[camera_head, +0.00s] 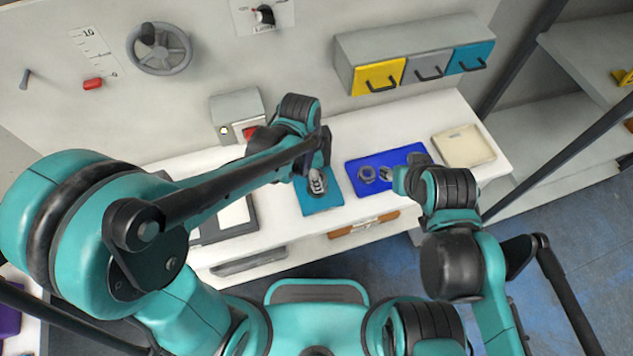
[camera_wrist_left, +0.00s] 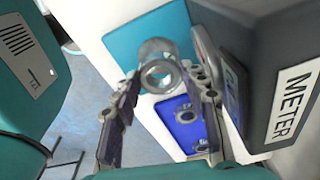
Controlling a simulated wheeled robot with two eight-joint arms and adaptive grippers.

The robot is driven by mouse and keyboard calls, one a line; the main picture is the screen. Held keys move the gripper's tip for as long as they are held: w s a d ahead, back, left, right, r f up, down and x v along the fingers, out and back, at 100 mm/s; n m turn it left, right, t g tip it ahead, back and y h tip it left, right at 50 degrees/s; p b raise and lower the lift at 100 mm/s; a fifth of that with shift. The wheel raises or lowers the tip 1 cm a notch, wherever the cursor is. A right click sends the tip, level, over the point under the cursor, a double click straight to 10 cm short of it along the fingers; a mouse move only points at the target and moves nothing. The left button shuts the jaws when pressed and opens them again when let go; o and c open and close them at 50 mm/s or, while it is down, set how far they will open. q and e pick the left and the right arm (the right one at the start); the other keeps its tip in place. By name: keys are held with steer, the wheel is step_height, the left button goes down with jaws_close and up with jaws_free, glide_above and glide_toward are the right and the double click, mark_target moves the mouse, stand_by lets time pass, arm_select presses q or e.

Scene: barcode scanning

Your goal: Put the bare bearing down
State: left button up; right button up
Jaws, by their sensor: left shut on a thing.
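My left gripper (camera_head: 318,180) is over the teal mat (camera_head: 322,205) at the middle of the white table. In the left wrist view its two fingers (camera_wrist_left: 160,85) are shut on a bare metal ring, the bearing (camera_wrist_left: 160,74). A second grey round part (camera_wrist_left: 152,48) shows just behind the bearing, over the teal mat (camera_wrist_left: 122,42); I cannot tell whether they touch. My right gripper (camera_head: 396,178) is at the right part of the blue mat (camera_head: 412,153); its fingers are too small to read. A dark ring (camera_head: 366,174) lies on the blue mat.
A dark box labelled METER (camera_wrist_left: 288,105) stands close beside the left gripper's right finger in the wrist view. A cream box (camera_head: 463,146) is at the table's right end. Yellow, grey and teal drawers (camera_head: 415,68) hang behind. A dark-framed tray (camera_head: 228,215) lies left.

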arm_select(q)
steer(key=shift+f+b, duration=0.65)
steer(key=shift+f, duration=1.3)
steer(key=shift+f, duration=0.2)
steer(key=o, duration=1.4)
steer(key=shift+r, duration=0.1)
steer(key=shift+c, duration=0.2)
steer(key=shift+r, duration=0.35)
steer(key=r+p, duration=0.1)
steer(key=r, duration=0.3)
steer(key=a+r+p, duration=0.1)
steer(key=r, duration=0.2)
steer(key=r+p, duration=0.1)
steer(key=r, duration=0.3)
steer(key=shift+s+a+r+p, duration=0.15)
steer(key=shift+a+r+p, duration=0.05)
steer(key=shift+r+p, duration=0.1)
